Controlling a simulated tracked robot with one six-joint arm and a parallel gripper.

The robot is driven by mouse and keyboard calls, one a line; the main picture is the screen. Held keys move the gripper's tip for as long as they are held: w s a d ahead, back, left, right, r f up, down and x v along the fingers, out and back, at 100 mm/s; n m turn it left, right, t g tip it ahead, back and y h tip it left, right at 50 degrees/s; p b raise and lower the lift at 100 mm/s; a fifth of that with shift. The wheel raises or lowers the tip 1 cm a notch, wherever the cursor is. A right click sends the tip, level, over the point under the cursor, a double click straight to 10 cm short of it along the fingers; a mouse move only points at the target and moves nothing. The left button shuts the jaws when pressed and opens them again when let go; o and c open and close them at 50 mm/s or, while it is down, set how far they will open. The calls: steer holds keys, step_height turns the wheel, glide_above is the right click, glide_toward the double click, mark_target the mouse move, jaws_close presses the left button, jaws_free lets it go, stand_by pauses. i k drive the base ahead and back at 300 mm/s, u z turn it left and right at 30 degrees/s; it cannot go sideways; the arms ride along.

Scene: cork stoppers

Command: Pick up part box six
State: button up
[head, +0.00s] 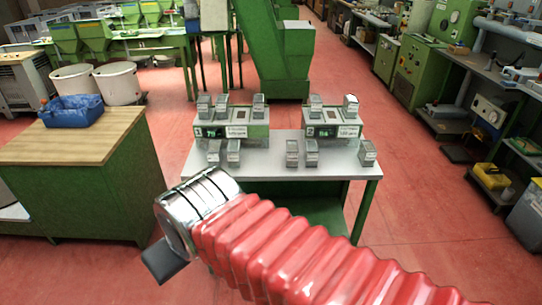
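Several small grey part boxes stand on and in front of two green-and-grey units on a table. On the left unit are a box (204,107), a second box (221,107) and a third (259,106). On the right unit are a box (316,106) and another (350,106). On the tabletop stand boxes at the left (214,152), in the middle (292,153) and at the right (367,153). Labels are too small to read, so I cannot tell which is box six. My gripper (164,261) is low at left, in front of the table, apart from the boxes; its fingers are unclear.
The grey table (270,165) has green legs. A wood-topped green bench (70,142) with a blue bin (72,111) stands at left. Shelving (470,100) lines the right. Red floor (420,210) is open right of the table.

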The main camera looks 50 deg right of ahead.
mark_target(292, 150)
steer(key=u, duration=0.55)
steer(key=i, duration=1.1)
steer(key=z, duration=2.15)
